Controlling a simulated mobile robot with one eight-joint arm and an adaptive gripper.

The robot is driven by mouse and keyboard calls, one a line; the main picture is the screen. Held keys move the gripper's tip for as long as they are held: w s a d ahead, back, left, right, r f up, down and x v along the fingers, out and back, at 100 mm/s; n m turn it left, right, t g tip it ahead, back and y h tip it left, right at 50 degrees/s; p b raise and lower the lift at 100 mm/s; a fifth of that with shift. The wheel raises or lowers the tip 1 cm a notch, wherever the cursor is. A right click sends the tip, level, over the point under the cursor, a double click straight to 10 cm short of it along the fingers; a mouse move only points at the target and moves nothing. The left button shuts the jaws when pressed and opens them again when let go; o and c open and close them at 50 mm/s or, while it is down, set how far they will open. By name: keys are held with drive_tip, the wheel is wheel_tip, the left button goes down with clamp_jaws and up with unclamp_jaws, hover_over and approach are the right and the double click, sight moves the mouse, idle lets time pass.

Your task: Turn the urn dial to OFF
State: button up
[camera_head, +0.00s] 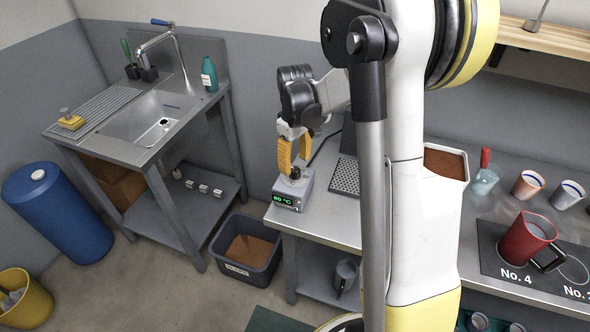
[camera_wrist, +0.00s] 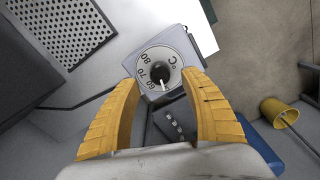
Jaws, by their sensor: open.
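A small grey control box (camera_head: 291,192) stands on the left end of the steel counter, with a green readout that looks like 80 °C. In the wrist view its round dial (camera_wrist: 149,68) has a dark knob with a white pointer, and the marks 60, 70, 80 and °C show; I can make out no OFF mark. My gripper (camera_head: 293,169) points down over the box with yellow fingers. In the wrist view the gripper (camera_wrist: 162,76) is open, one finger on each side of the dial. I cannot tell whether the fingers touch the knob.
A perforated plate (camera_head: 345,176) lies just right of the box. A grey bin (camera_head: 244,258) stands on the floor left of the counter. A sink unit (camera_head: 139,130) is farther left. A red jug (camera_head: 524,242) and cups (camera_head: 528,183) are at the right.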

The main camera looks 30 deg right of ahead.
sight(294, 170)
wheel_tip(294, 170, up, 8)
drive_tip(key=shift+r, duration=0.1)
idle(0.4)
drive_tip(key=s+a+r+m+t, duration=0.1)
drive_tip(key=s+a+r+t, duration=0.1)
drive_tip(key=s+a, duration=0.5)
drive_tip(key=s+a+r+m+t, duration=0.2)
drive_tip(key=s+a+t, duration=0.3)
drive_tip(key=s+a, duration=0.3)
drive_tip(key=shift+s+a+r, duration=0.25)
drive_tip(key=shift+s+r, duration=0.3)
drive_tip(key=shift+s, duration=0.85)
